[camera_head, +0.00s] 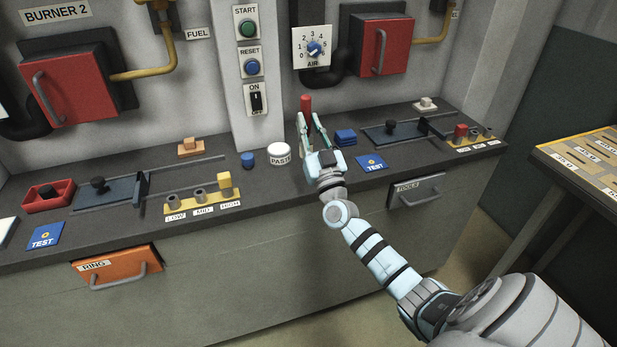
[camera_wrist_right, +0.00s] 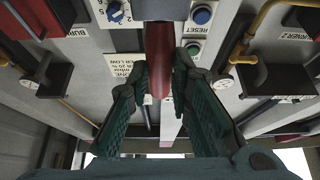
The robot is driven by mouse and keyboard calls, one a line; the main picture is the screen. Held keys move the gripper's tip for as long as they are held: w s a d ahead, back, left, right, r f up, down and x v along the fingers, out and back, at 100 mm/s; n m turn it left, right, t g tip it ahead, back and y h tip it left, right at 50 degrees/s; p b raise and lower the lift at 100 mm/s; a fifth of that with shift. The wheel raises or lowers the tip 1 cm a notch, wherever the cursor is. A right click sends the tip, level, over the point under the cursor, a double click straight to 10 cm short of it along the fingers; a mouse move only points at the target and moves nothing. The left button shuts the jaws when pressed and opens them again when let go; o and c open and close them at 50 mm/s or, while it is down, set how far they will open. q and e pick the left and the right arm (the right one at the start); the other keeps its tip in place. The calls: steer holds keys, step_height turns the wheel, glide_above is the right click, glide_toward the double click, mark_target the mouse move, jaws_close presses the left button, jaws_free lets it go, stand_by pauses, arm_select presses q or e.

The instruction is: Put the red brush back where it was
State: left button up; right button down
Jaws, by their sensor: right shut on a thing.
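The red brush (camera_head: 306,104) stands roughly upright at the fingertips of my right gripper (camera_head: 308,124), behind the counter's middle part. In the right wrist view the brush's red, rounded handle (camera_wrist_right: 159,60) lies between the two dark finger pads, and the right gripper (camera_wrist_right: 159,85) is shut on it. The brush's lower part is hidden by the fingers in the head view. I cannot tell whether the brush touches the counter. My left gripper is not in view.
A white PASTE jar (camera_head: 280,155) and a blue cylinder (camera_head: 248,160) stand left of my right gripper. Blue blocks (camera_head: 345,137) and a TEST card (camera_head: 371,163) lie to its right. The AIR dial (camera_head: 313,48) is on the wall behind. A yellow-edged table (camera_head: 560,168) stands far right.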

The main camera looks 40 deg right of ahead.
step_height(320, 180, down, 9)
steer(key=b, duration=0.4)
steer(key=shift+w+b, duration=0.35)
steer(key=shift+w, duration=0.05)
steer(key=c, duration=1.5)
jaws_free()
steer(key=shift+r, duration=0.1)
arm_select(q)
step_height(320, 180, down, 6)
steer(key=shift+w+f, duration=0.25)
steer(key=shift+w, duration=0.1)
arm_select(e)
steer(key=shift+o, duration=0.2)
arm_select(q)
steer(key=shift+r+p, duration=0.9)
steer(key=shift+p, duration=0.05)
arm_select(e)
steer(key=v, duration=1.2)
steer(key=shift+r, duration=0.2)
